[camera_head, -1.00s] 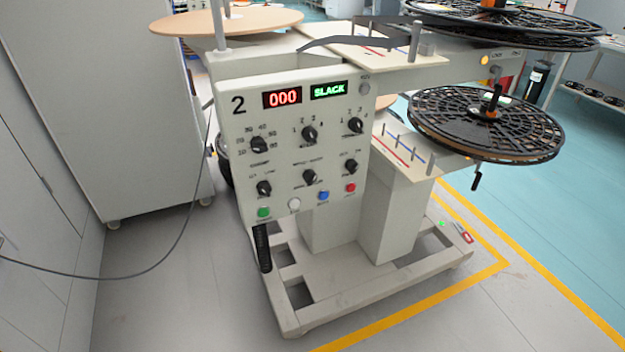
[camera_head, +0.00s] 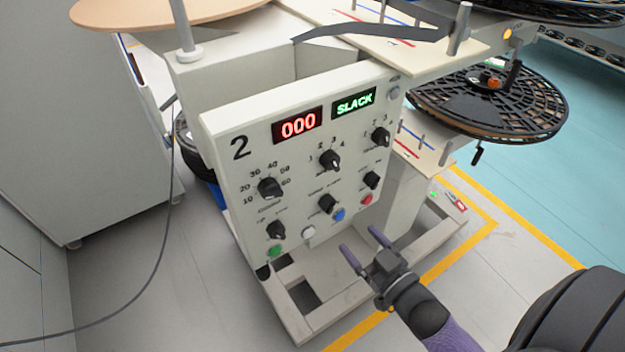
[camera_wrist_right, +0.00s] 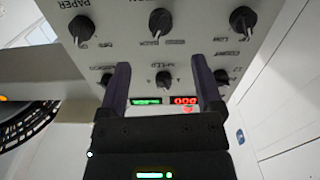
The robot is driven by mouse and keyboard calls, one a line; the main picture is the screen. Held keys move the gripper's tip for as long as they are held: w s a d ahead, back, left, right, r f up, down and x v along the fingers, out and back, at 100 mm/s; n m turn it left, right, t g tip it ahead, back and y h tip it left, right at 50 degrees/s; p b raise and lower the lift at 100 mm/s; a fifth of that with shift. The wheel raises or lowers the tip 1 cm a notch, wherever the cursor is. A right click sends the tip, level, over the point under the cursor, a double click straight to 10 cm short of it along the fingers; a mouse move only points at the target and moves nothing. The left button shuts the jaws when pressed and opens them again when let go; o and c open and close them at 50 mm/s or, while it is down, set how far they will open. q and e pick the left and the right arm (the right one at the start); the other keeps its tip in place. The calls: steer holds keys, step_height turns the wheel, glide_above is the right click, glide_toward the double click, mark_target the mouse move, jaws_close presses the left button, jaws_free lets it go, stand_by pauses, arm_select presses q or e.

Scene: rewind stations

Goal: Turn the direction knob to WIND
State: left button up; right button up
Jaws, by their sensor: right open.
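The control panel (camera_head: 255,160) of station 2 carries two rows of black knobs. The lower row has a left knob (camera_head: 276,229), a middle knob (camera_head: 327,204) and a right knob (camera_head: 372,180). Their print is too small to read surely; in the right wrist view, upside down, the middle knob (camera_wrist_right: 160,22) seems to have BACK beside it. I cannot tell surely which is the direction knob or its setting. My right gripper (camera_head: 361,240) is open and empty, apart from the panel, below and right of the lower row. Its fingers (camera_wrist_right: 160,68) point toward the panel. My left gripper is not in view.
Displays read 000 (camera_head: 297,125) and SLACK (camera_head: 354,103). A black reel (camera_head: 490,100) stands to the right. A cable (camera_head: 172,200) hangs at left.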

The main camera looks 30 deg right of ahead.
mark_target(333, 209)
steer(key=w, duration=0.3)
steer(key=w+b, duration=0.1)
steer(key=w, duration=0.2)
steer(key=w+b, duration=0.1)
steer(key=w, duration=0.2)
steer(key=shift+a+r, duration=0.15)
steer(key=shift+a, duration=0.25)
steer(key=shift+w, duration=0.3)
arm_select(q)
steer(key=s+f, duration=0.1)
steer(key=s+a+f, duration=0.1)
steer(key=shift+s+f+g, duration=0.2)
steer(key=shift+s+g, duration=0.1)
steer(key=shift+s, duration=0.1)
arm_select(e)
steer(key=shift+r, duration=0.1)
steer(key=shift+c, duration=0.9)
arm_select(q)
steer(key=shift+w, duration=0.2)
arm_select(e)
jaws_close()
